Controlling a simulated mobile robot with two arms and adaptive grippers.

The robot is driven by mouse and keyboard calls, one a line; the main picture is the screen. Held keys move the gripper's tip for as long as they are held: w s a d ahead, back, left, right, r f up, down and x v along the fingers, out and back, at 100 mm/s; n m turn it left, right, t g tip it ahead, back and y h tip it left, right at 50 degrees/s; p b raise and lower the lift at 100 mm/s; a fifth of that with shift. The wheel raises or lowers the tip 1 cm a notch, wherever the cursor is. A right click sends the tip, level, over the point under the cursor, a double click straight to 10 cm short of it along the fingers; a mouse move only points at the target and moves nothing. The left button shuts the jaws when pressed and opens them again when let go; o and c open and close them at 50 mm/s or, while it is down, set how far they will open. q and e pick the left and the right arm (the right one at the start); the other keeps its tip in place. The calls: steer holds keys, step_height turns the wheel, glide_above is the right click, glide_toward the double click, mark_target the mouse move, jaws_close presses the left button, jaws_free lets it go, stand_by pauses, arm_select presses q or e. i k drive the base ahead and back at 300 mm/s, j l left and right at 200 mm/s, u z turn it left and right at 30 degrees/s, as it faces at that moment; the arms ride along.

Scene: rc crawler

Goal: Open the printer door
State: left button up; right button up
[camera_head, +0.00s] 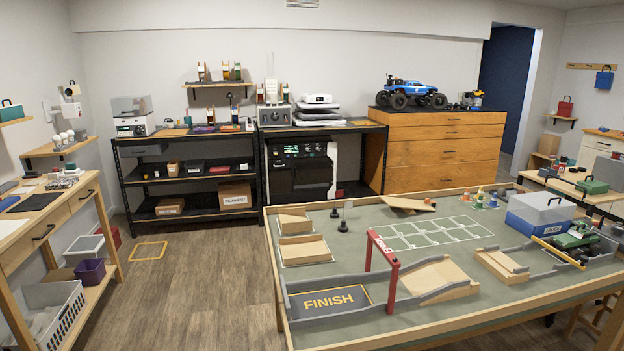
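A large machine with a black front (308,177) and white side stands on the lower level of the black shelf unit against the back wall. It looks like the printer, but I cannot be sure. A control panel (297,150) with small lights runs across its top. Its dark front looks closed, though the door's edges and handle are too small to make out. A smaller grey device (273,115) stands on the shelf top above it. Neither of my grippers is in view.
A large track table (395,340) with a wooden rim fills the right foreground. A wooden workbench (88,198) stands at the left, with a white basket (72,318) below. A drawer cabinet (445,152) stands right of the machine.

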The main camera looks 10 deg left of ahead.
mark_target(317, 173)
steer(key=i+j+u, duration=0.4)
steer(key=j, duration=0.3)
steer(key=i+j+u, duration=0.35)
steer(key=i+j, duration=0.2)
steer(key=i, duration=0.25)
steer(key=i+j, duration=0.2)
steer(key=i, duration=0.25)
steer(key=i+j, duration=0.2)
steer(key=i, duration=0.3)
steer(key=i+j, duration=0.2)
steer(key=i, duration=2)
steer(key=i+z, duration=0.35)
steer(key=i, duration=0.25)
steer(key=i+z, duration=0.35)
steer(key=i, duration=0.2)
steer(key=i+j+z, duration=0.35)
steer(key=i, duration=0.2)
steer(key=i+l+z, duration=0.2)
steer(key=i+z, duration=0.65)
steer(key=i+l, duration=0.05)
steer(key=i, duration=0.05)
